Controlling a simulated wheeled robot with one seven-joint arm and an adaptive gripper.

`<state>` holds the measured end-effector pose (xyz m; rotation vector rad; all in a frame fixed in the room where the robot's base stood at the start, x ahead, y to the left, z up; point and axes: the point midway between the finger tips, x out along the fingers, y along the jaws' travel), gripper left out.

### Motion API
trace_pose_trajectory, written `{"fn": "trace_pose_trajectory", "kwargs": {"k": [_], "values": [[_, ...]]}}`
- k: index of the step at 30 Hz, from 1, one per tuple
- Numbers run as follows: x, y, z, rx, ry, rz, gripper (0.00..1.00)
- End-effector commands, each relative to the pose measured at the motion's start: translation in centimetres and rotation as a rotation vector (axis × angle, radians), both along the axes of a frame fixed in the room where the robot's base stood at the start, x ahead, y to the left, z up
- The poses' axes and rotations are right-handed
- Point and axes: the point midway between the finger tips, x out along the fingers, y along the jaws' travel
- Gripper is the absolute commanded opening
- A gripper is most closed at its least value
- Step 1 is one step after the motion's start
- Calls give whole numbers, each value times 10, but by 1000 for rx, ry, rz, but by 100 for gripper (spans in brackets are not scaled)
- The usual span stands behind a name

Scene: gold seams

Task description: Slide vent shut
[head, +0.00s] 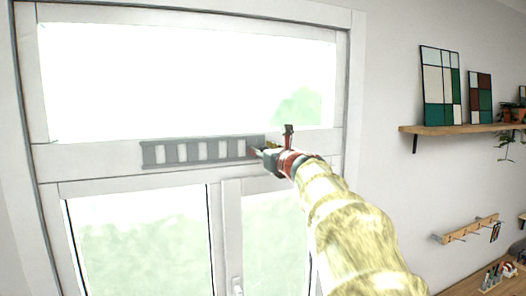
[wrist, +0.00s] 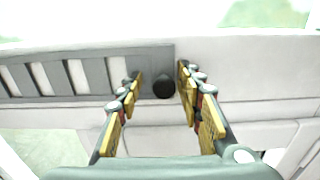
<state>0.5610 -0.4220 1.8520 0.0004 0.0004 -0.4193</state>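The vent (head: 203,152) is a grey slatted strip on the white window frame, between the upper pane and the lower panes. Light slots show between its grey bars in both views. In the wrist view the vent (wrist: 50,77) runs off to the left, and a dark round knob (wrist: 163,88) sits near its right end. My gripper (wrist: 158,80) is open, with one finger on each side of the knob. A gap shows between the knob and each finger. In the head view my gripper (head: 262,150) is at the vent's right end and hides the knob.
To the right, a wooden shelf (head: 470,128) holds framed panels and plants. A peg rail (head: 468,229) is lower on the wall. The frame left of my gripper is free apart from the vent.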

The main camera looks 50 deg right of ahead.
Motion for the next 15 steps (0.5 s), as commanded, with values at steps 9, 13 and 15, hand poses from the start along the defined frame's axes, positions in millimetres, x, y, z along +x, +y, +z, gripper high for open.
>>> {"fn": "trace_pose_trajectory", "kwargs": {"k": [9, 13, 15], "values": [[-13, 5, 2, -2, -1, -2, 37], [-33, 14, 1, -3, -1, -3, 37], [-47, 19, 2, -2, -1, -4, 37]]}}
